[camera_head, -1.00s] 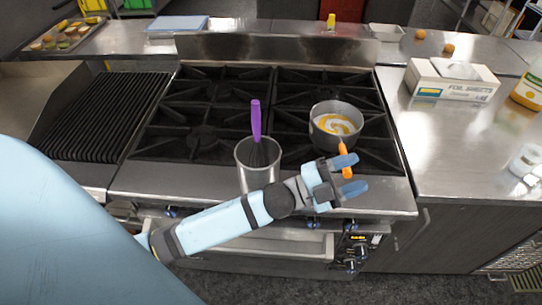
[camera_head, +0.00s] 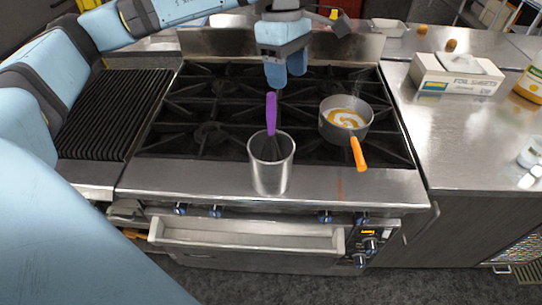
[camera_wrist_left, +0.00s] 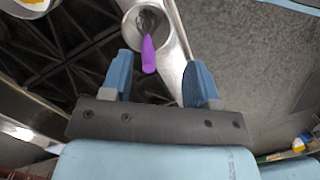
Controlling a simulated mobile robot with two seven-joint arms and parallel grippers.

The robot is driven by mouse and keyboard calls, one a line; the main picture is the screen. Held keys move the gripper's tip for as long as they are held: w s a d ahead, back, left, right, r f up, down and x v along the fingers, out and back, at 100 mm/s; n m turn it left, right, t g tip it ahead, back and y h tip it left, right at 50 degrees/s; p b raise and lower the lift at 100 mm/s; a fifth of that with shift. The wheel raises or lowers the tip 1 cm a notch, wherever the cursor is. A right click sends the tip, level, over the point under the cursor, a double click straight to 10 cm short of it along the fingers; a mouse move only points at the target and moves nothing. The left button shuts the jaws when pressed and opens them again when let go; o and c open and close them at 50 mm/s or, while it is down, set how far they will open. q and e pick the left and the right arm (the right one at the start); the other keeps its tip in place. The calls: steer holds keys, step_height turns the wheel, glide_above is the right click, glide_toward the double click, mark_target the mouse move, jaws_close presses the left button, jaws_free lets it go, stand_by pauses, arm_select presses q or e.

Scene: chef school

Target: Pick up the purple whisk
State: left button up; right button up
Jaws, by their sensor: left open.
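The purple whisk (camera_head: 271,115) stands upright, handle up, in a steel cylindrical container (camera_head: 271,172) on the front ledge of the stove. Its wire head is inside the container. My left gripper (camera_head: 286,78) is above the stove, behind and above the whisk handle, fingers pointing down, open and empty. In the left wrist view the purple handle (camera_wrist_left: 149,55) shows beyond the fingers, between them, apart from both. The container (camera_wrist_left: 132,20) shows at the top there. My right gripper is not in view.
A saucepan (camera_head: 333,131) with an orange handle and creamy contents stands on the right burners, close to the container. A ribbed grill (camera_head: 117,112) lies at left. A foil sheets box (camera_head: 455,75) is on the right counter. The stove's front ledge is mostly clear.

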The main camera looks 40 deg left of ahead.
mark_target(270, 108)
arm_select(q)
steer(key=shift+t+y, duration=0.4)
steer(key=shift+y, duration=0.5)
steer(key=a, duration=0.1)
steer(key=a+r, duration=0.2)
steer(key=shift+w+a+r, duration=0.15)
steer(key=shift+w+a, duration=0.1)
steer(key=shift+a, duration=0.3)
step_height(270, 108, down, 8)
steer(key=shift+f+p, duration=0.1)
steer(key=shift+p, duration=0.7)
step_height(270, 108, down, 5)
steer(key=shift+r+p, duration=0.2)
steer(key=shift+p, duration=0.85)
steer(key=shift+f, duration=0.35)
steer(key=c, duration=1)
